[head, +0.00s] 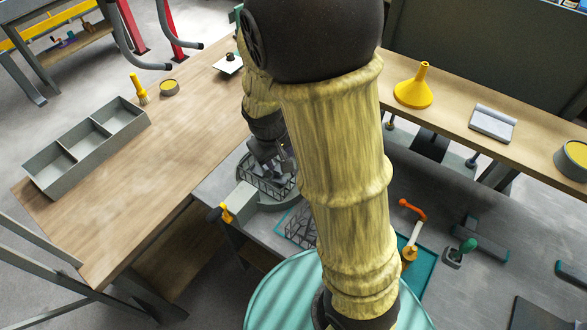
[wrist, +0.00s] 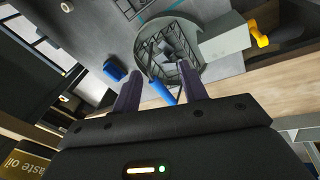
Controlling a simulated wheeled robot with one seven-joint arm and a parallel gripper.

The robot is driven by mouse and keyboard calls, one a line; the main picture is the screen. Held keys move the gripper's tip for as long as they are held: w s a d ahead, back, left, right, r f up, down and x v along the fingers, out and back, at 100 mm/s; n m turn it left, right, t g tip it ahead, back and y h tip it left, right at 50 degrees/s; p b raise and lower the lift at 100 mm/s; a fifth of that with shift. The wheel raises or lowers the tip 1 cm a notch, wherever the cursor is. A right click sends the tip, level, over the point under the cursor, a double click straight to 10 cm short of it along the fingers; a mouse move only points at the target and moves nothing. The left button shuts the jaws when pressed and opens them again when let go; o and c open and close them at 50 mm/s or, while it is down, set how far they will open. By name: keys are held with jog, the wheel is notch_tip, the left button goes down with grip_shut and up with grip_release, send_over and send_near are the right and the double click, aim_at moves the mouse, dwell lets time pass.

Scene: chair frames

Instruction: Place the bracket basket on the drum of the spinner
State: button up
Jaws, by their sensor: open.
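The bracket basket (head: 262,184), a dark lattice frame holding grey pieces, sits within the rim of the spinner's round grey drum (head: 284,204). It also shows in the wrist view (wrist: 184,45), inside the drum ring (wrist: 143,50). The grey spinner body (wrist: 225,47) has a yellow handle (wrist: 259,34). My gripper (head: 268,163) is just above the basket, with my arm hiding part of it. In the wrist view my gripper (wrist: 158,72) is open, fingers apart. A blue bar (wrist: 162,90) shows between the fingers; I cannot tell whether they touch it.
A grey divided tray (head: 83,146) stands on the wooden bench at left. A yellow funnel (head: 414,90) stands on the far bench. A blue object (wrist: 115,71) lies near the drum.

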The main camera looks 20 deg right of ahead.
jog(key=s+d+r+m+y, duration=0.1)
jog(key=s+r+m, duration=0.2)
jog(key=s, duration=0.5)
jog(key=shift+t+y, duration=0.3)
jog(key=shift+y, duration=0.1)
